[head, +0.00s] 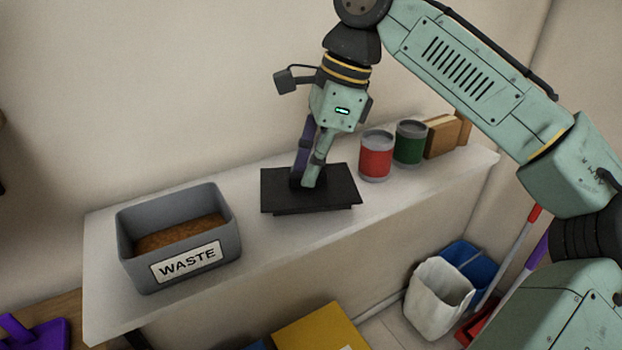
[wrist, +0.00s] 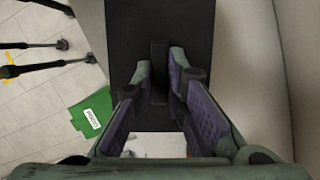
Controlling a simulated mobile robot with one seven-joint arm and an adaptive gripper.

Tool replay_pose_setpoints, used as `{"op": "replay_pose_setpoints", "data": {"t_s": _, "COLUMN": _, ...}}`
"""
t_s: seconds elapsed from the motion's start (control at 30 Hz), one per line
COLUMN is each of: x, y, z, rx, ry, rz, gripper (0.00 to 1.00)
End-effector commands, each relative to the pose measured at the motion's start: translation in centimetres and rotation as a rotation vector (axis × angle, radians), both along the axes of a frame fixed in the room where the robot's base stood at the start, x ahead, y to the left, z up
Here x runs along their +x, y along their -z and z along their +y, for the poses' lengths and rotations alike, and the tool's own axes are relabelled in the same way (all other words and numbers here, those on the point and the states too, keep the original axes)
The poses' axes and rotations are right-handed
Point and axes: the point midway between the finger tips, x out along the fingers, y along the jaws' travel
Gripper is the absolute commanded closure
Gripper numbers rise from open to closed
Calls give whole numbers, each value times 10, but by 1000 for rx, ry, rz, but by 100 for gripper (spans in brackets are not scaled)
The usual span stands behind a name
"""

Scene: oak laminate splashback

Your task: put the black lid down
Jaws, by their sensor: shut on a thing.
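The black lid (head: 338,188) is a flat dark rectangle with a smaller stepped underside, over the middle of the pale counter in the head view. My gripper (head: 306,183) points down and is shut on the lid's raised grip. In the wrist view the lid (wrist: 205,35) fills the upper middle, and its grip (wrist: 159,70) sits between the two fingers (wrist: 160,85). The lid looks roughly level. I cannot tell whether its underside touches the counter or hangs just above it.
A grey WASTE bin (head: 227,232) with brown contents stands left on the counter (head: 105,270). A red can (head: 376,158), a green can (head: 409,145) and brown blocks (head: 441,138) stand right of the lid. Bare counter lies between bin and lid. The wall is close behind.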

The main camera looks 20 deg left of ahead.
Motion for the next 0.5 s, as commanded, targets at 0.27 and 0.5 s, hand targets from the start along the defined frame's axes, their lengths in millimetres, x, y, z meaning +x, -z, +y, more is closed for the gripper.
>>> {"op": "replay_pose_setpoints", "data": {"t_s": 0.27, "x": 0, "y": 30, "z": 0, "rx": 1, "ry": -1, "rz": 0, "gripper": 100}}
{"op": "replay_pose_setpoints", "data": {"t_s": 0.5, "x": 0, "y": 31, "z": 0, "rx": 1, "ry": -1, "rz": 1, "gripper": 100}}
